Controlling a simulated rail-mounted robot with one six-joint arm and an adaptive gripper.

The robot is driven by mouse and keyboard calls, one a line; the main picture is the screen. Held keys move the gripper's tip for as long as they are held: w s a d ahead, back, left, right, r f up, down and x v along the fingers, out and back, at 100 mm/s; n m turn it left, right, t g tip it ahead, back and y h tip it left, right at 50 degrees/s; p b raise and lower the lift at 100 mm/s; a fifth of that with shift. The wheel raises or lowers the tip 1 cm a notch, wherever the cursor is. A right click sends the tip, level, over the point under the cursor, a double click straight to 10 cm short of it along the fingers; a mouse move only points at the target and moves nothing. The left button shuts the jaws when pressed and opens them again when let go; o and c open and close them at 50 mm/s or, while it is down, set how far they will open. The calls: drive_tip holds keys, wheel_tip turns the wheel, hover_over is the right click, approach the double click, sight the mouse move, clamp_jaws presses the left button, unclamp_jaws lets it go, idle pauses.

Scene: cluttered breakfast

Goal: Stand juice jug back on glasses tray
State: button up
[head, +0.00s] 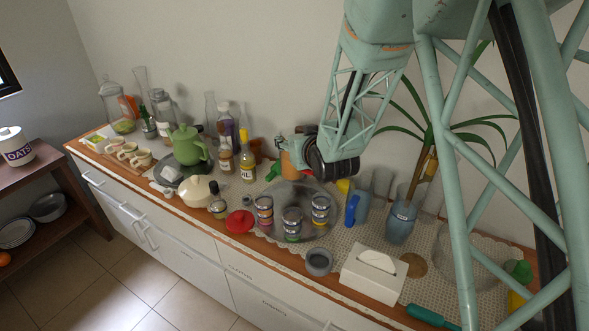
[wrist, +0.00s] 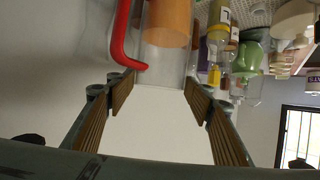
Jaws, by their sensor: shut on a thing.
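The juice jug (wrist: 167,62) is clear with orange juice in it, and it lies between the two fingers of my gripper (wrist: 160,88) in the wrist view. A red bent handle-like part (wrist: 124,40) shows beside it. In the head view the orange of the jug (head: 294,154) shows just left of my dark gripper (head: 304,152), above the counter near the wall. Its base is hard to make out, and I cannot tell its exact tilt. Clear blue-tinted glasses (head: 381,184) stand to the right. I cannot tell which surface is the glasses tray.
Several labelled jars (head: 292,222) stand in front of my gripper. A red lid (head: 239,221), a grey cup (head: 318,262) and a tissue box (head: 374,273) line the front. A green teapot (head: 187,146) and bottles (head: 246,160) crowd the left; a blue container (head: 401,222) stands right.

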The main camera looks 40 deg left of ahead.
hover_over(295, 179)
drive_tip(key=w, duration=0.1)
drive_tip(key=shift+a+f, duration=0.25)
drive_tip(key=shift+f, duration=0.95)
drive_tip(key=shift+a+f, duration=0.2)
drive_tip(key=shift+f, duration=1.1)
drive_tip(key=shift+f+b, duration=0.45)
drive_tip(key=shift+f, duration=1.45)
drive_tip(key=o, duration=1.7)
drive_tip(key=v, duration=1.2)
